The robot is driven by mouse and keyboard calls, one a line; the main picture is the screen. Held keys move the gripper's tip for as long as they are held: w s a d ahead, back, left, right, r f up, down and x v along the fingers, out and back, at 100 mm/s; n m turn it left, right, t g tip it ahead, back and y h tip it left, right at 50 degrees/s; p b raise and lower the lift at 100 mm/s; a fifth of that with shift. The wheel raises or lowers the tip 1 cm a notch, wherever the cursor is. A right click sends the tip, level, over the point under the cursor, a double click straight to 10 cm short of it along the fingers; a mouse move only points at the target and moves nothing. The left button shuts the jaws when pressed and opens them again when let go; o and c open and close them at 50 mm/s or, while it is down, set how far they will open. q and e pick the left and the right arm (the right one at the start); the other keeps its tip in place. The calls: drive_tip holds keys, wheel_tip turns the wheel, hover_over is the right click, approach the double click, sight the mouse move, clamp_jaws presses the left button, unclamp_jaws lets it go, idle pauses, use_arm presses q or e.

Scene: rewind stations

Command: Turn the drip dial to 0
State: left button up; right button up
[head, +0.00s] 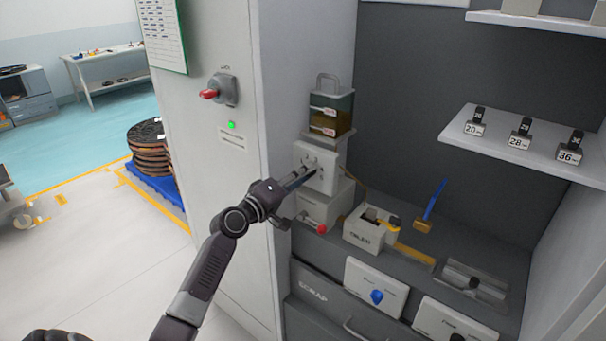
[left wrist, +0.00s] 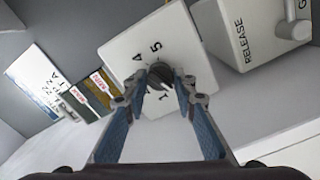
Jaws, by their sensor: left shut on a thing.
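The drip dial shows in the left wrist view as a dark round knob (left wrist: 160,72) on a white plate (left wrist: 133,45) with printed numbers. I can read 4, 5 and 1 around it; the 0 cannot be made out, and the setting is unclear. In the head view the white dial plate (head: 328,158) is below the oil tank. My left gripper (head: 304,175) reaches it from the left and front, its fingers hiding part of the knob. In the left wrist view the left gripper (left wrist: 164,84) is shut on the knob, one finger on each side.
The oil tank (head: 331,112) stands above the dial. A white box marked RELEASE (left wrist: 262,30) is close by. A red knob (head: 321,229), an oiler box (head: 366,230) and a blue-handled brush (head: 432,205) are below and to the right. A cabinet wall (head: 225,160) is at left.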

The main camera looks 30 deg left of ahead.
idle(0.5)
use_arm(q)
drive_tip(key=o, duration=1.2)
drive_tip(key=shift+c, duration=0.2)
drive_tip(key=s+a, duration=0.1)
drive_tip(key=s, duration=1.1)
